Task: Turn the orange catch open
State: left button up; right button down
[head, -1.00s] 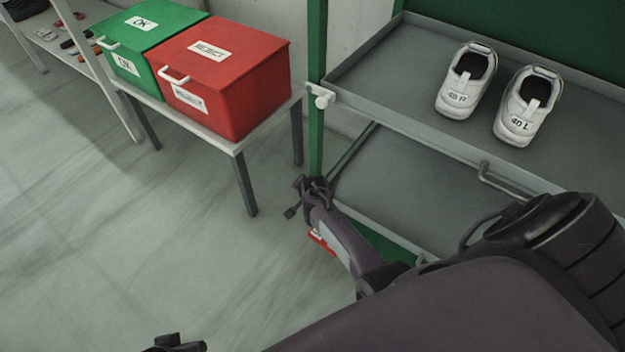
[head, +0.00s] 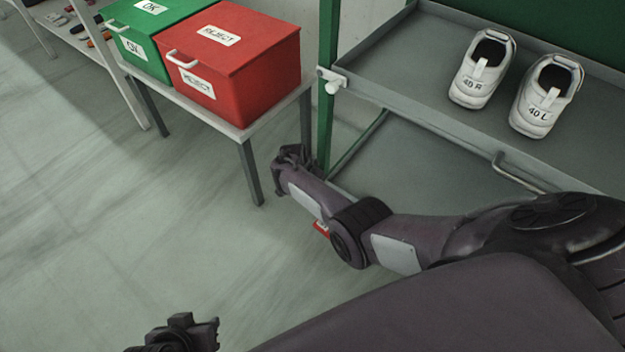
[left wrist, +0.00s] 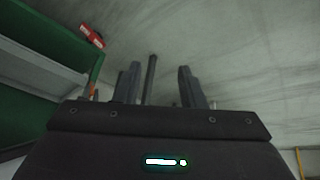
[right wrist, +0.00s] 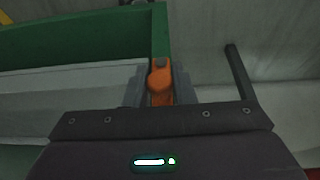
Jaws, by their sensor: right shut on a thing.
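The orange catch (right wrist: 159,86) sits on the green post (right wrist: 160,35) in the right wrist view. My right gripper (right wrist: 160,90) is shut on it, with one finger on each side. In the head view my right gripper (head: 292,160) is beside the rack's green post, and the catch is hidden there. My left gripper (head: 195,335) is low at the bottom left of the head view, away from the rack. In the left wrist view its fingers (left wrist: 158,85) are apart, with no held thing visible between them.
A rack tray (head: 410,105) holds two white shoes (head: 483,70) (head: 546,97). A green OK box (head: 155,35) and a red REJECT box (head: 235,65) stand on a table (head: 240,133) to the left. Open floor lies at left.

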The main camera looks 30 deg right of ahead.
jog(key=c, duration=1.3)
grip_release()
pick_arm(q)
jog(key=shift+a+f, duration=0.1)
pick_arm(e)
jog(key=shift+a+r, duration=0.1)
jog(key=shift+r, duration=0.1)
pick_arm(q)
jog(key=s+a+r+n+g+y+p, duration=0.1)
jog(key=s+a+g+y+p, duration=0.1)
jog(key=a+g+p, duration=0.1)
jog(key=a+p, duration=0.1)
jog(key=a, duration=0.1)
jog(key=shift+s+a+r+p, duration=0.15)
jog(key=shift+a+r+p, duration=0.15)
jog(key=shift+p, duration=0.1)
pick_arm(e)
jog(key=v, duration=0.7)
jog(key=shift+r, duration=0.2)
